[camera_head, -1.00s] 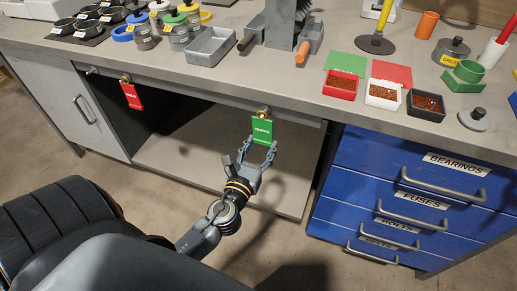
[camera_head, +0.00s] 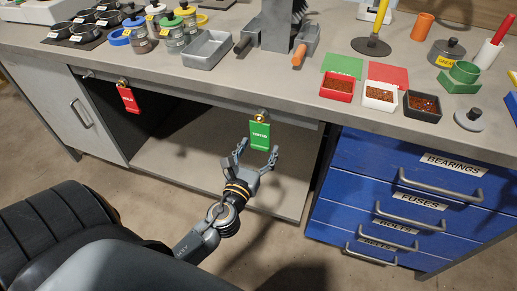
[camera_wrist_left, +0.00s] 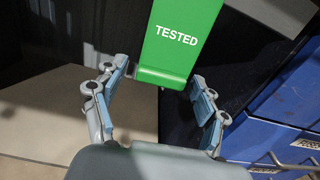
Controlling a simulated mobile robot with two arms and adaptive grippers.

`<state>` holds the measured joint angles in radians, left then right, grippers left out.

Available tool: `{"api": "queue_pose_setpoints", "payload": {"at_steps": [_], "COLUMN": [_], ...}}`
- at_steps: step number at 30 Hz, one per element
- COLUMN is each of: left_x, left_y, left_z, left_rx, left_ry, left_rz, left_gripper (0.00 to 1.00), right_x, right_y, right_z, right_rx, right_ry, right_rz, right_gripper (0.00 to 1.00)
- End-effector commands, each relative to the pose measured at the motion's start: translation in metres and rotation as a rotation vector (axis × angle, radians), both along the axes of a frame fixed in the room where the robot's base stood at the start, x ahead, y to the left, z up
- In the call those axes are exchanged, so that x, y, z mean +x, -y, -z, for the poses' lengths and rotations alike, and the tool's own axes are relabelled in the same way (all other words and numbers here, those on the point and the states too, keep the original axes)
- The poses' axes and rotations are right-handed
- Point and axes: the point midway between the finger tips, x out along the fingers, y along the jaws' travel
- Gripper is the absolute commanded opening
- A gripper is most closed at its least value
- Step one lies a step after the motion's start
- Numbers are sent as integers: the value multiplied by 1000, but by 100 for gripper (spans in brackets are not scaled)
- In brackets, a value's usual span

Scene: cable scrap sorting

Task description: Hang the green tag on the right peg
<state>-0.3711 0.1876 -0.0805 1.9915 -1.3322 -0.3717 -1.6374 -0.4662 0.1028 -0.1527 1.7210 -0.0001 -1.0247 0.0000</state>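The green tag (camera_head: 259,136), lettered TESTED, hangs upright from the brass-coloured right peg (camera_head: 261,116) under the bench edge. My left gripper (camera_head: 257,152) is open just below the tag, with its fingers spread and nothing between them. In the left wrist view the green tag (camera_wrist_left: 177,42) hangs ahead of the open fingers (camera_wrist_left: 160,98), apart from them; its top and the peg are out of that view. My right gripper is not in view.
A red tag (camera_head: 129,99) hangs from the left peg (camera_head: 122,83). Blue drawers (camera_head: 385,190) with protruding handles stand right of my gripper. The bench edge (camera_head: 200,86) overhangs an open shelf space. Jars, trays and tools crowd the bench top.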

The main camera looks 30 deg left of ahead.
Motion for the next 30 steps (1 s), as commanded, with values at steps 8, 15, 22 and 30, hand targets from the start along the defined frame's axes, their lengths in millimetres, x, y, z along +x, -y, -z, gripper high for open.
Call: {"api": "queue_pose_setpoints", "payload": {"at_steps": [8,15,22,30], "left_x": [0,-23,-72,-111], "left_y": [0,5,16,25], "left_z": [0,1,2,0], "left_rx": [0,-2,3,1], "left_ry": [-1,-4,-7,-3], "left_rz": [0,0,0,1], "left_gripper": [77,77,77,77], "right_x": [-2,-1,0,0], "right_y": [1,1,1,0], "right_z": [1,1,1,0], "right_rx": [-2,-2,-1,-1], "right_ry": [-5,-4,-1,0], "right_rz": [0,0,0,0], "right_gripper": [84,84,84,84]}}
